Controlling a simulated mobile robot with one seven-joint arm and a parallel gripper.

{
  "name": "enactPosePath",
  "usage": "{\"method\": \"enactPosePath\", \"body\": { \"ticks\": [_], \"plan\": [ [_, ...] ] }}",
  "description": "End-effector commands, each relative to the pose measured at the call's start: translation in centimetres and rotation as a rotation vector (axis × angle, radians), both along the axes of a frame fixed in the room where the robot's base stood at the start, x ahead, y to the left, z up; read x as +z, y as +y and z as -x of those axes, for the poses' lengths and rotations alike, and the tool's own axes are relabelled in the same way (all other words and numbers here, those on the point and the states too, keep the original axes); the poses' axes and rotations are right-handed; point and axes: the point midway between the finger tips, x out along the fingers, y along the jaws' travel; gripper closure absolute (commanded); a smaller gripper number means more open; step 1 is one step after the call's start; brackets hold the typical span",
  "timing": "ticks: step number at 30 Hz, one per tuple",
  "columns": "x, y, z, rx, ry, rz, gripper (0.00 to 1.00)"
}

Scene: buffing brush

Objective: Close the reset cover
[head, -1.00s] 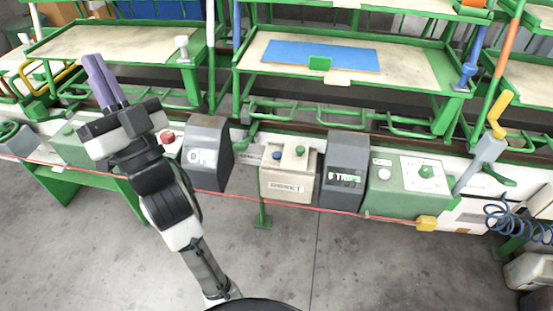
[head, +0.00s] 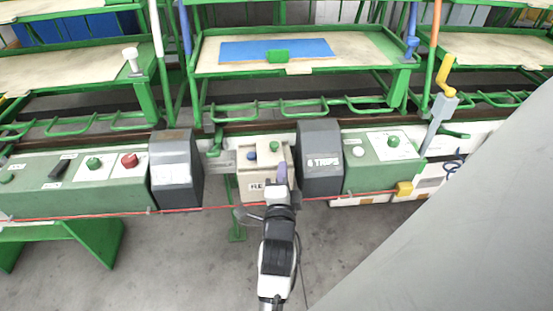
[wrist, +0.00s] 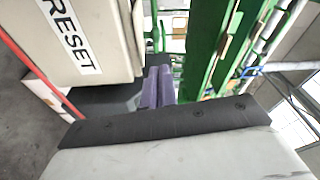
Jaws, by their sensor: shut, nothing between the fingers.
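The beige box lettered RESET (head: 258,180) is on the front of the machine, between two dark grey boxes. A blue and a green button show on its top, uncovered. I cannot make out a separate cover or hinge. In the wrist view its RESET face (wrist: 82,35) fills the upper left. My gripper (head: 282,172) is shut and empty, with purple fingers in front of the box's right side, partly hiding its label. The fingers (wrist: 158,88) also show in the wrist view beside the box's edge. I cannot tell whether they touch it.
A dark grey box (head: 320,160) stands close on the right, another (head: 176,170) on the left. Green button panels (head: 385,160) lie beyond. A red cord (head: 120,215) runs along the front. Green trays (head: 300,65) rise behind. A large grey surface blocks the lower right.

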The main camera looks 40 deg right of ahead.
Motion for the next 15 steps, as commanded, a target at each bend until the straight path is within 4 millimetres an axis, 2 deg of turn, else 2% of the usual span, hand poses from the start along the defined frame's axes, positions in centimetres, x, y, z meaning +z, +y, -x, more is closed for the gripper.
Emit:
{"method": "enactPosePath", "body": {
  "ticks": [9,15],
  "plan": [
    [0.7,-3.6,-4.2,0.002,-0.002,0.003,1.0],
    [0.7,-4.9,-5.7,0.002,-0.001,0.004,1.0]
  ]
}}
